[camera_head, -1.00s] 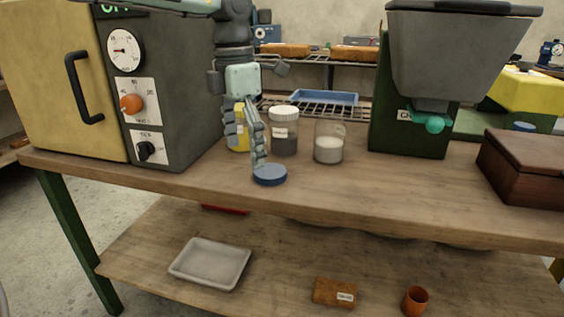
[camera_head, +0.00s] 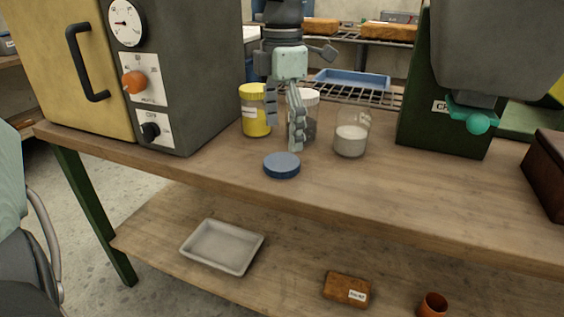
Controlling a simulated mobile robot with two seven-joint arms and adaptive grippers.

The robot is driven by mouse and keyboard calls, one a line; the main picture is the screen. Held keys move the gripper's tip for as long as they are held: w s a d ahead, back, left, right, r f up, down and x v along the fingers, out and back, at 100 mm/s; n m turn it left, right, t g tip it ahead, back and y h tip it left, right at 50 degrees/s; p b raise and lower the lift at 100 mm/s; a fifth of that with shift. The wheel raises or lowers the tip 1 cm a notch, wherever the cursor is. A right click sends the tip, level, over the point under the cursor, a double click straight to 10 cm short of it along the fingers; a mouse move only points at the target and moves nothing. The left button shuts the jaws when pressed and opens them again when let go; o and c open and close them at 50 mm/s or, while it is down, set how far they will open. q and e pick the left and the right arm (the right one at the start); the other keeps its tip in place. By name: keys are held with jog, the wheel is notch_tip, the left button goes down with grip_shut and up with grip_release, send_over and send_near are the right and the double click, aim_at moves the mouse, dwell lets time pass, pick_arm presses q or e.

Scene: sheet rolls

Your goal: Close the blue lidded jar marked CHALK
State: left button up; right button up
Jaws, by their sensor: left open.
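A blue round lid (camera_head: 282,165) lies flat on the workbench near its front edge. A clear glass jar (camera_head: 351,138) with pale contents stands open behind it to the right, with no lid on; I cannot read a CHALK mark on it. My left gripper (camera_head: 284,130) points down, open and empty, above and just behind the blue lid. Its fingers partly hide a white-lidded jar (camera_head: 312,118) with dark contents. My right gripper is not in view.
A yellow jar (camera_head: 255,112) stands left of the gripper, beside the grey oven (camera_head: 205,70). A green machine with a hopper (camera_head: 440,120) stands at the right. Behind are a wire rack and blue tray (camera_head: 352,79).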

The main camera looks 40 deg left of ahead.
aim_at(282, 161)
pick_arm(q)
jog(key=shift+f, duration=0.3)
notch_tip(282, 161, down, 4)
jog(key=shift+s+f+p, duration=0.15)
jog(key=shift+f+p, duration=0.05)
jog(key=shift+p, duration=0.1)
jog(key=shift+f, duration=0.3)
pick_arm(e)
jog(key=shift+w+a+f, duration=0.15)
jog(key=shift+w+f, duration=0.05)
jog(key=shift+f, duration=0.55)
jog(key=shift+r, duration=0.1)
pick_arm(q)
jog(key=c, duration=0.7)
jog(key=shift+c, duration=1.2)
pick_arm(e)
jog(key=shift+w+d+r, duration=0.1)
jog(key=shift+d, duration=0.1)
